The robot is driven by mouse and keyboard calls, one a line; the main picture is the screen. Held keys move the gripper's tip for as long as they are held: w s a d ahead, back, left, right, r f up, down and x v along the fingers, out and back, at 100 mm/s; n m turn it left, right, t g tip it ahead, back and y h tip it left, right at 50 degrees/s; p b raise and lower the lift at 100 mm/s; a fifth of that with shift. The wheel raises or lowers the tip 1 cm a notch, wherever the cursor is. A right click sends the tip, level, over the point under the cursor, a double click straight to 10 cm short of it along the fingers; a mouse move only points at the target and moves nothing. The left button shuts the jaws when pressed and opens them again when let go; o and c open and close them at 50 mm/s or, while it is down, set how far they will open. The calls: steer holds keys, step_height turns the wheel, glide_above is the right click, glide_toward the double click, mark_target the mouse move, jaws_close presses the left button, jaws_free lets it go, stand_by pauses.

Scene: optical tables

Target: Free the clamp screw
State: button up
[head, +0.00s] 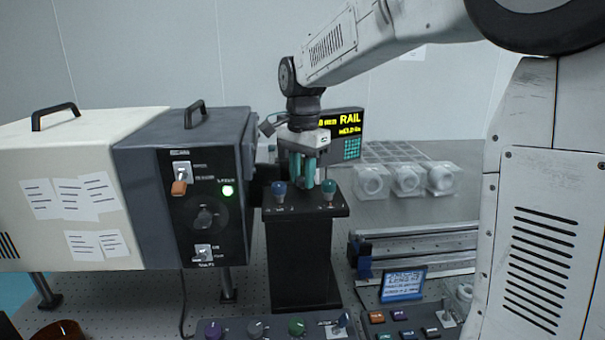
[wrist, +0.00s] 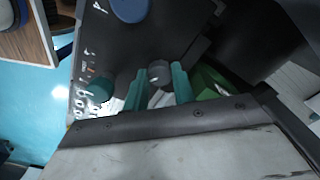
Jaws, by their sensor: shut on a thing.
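My gripper (head: 303,178) is over the top of a black pedestal (head: 301,245), its two teal fingers pointing down. In the wrist view, the fingers (wrist: 160,82) stand on either side of a small dark grey round knob (wrist: 159,72), which I take to be the clamp screw, and are shut on it. A blue knob (head: 279,189) and a teal knob (head: 328,187) stand at the pedestal's front. The wrist view also shows the blue knob (wrist: 130,8) and the teal knob (wrist: 100,88), both clear of the fingers. In the head view the fingers and front knobs hide the clamp screw.
A dark control box (head: 205,165) with switches and a green lamp stands close left of the pedestal. A lit display (head: 350,125) is behind. Clear cases (head: 407,180) and a metal rail (head: 425,245) lie right. A knob panel (head: 265,328) is in front.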

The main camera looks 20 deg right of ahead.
mark_target(303, 178)
steer(key=shift+m, duration=1.5)
steer(key=o, duration=1)
step_height(303, 178, up, 8)
steer(key=shift+f, duration=0.1)
